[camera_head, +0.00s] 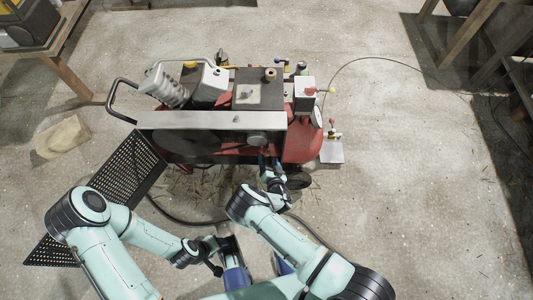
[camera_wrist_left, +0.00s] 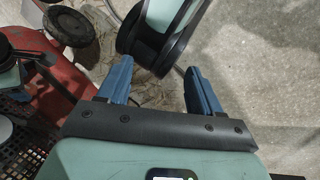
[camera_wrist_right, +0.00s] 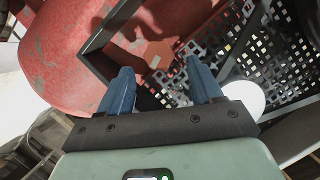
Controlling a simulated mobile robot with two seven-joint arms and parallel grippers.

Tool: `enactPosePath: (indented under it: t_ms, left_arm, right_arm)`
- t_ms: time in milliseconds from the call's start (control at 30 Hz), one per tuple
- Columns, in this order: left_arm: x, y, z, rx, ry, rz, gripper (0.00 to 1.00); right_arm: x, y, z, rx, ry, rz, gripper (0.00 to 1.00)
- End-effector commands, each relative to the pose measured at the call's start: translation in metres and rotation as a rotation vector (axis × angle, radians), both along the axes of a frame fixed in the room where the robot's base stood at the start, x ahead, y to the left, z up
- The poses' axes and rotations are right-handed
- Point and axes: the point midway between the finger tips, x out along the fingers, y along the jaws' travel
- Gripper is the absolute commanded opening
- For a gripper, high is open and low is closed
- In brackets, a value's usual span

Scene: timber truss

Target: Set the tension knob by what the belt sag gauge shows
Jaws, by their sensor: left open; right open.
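A red compressor tank (camera_head: 303,145) carries a pump and a long grey guard (camera_head: 198,121) along its front. A dark round part (camera_head: 257,138) sits low on the guard; I cannot tell whether it is the tension knob. I cannot make out the belt sag gauge. My right gripper (camera_head: 264,160) is at the compressor's front, below that part. In the right wrist view it (camera_wrist_right: 158,64) is open and empty, facing an orange-brown plate (camera_wrist_right: 158,54) by the tank. My left gripper (camera_wrist_left: 157,66) is open and empty above the floor, close to my right arm.
A black perforated panel (camera_head: 128,168) lies at the compressor's left front. A stone-like block (camera_head: 62,136) is on the floor at left. A wooden table (camera_head: 58,50) stands at upper left, a dark bench (camera_head: 490,45) at upper right. A hose (camera_head: 175,217) crosses the floor. Right floor is clear.

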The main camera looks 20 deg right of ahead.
Motion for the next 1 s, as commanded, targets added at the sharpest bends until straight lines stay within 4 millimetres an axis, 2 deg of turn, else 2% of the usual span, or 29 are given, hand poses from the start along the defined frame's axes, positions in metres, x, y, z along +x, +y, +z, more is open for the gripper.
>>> enactPosePath:
  t_ms: [100,300,700,867,1000]
  left_arm:
    - [0.012,0.006,-0.012,0.015,-0.032,0.014,0.65]
    - [0.026,0.013,-0.022,0.034,-0.07,0.029,0.65]
    - [0.031,0.015,-0.023,0.039,-0.082,0.034,0.65]
    - [0.031,0.015,-0.023,0.039,-0.082,0.034,0.65]
    - [0.031,0.015,-0.023,0.039,-0.081,0.034,0.65]
  right_arm:
    - [0.022,-0.001,-0.011,-0.001,-0.001,0.001,0.65]
    - [0.045,-0.002,-0.017,-0.001,0.001,0.001,0.65]
    - [0.052,-0.003,-0.018,-0.001,0.001,0.0,0.65]
    - [0.052,-0.003,-0.018,-0.001,0.001,0.0,0.13]
    - [0.052,-0.004,-0.018,-0.003,0.003,-0.001,0.14]
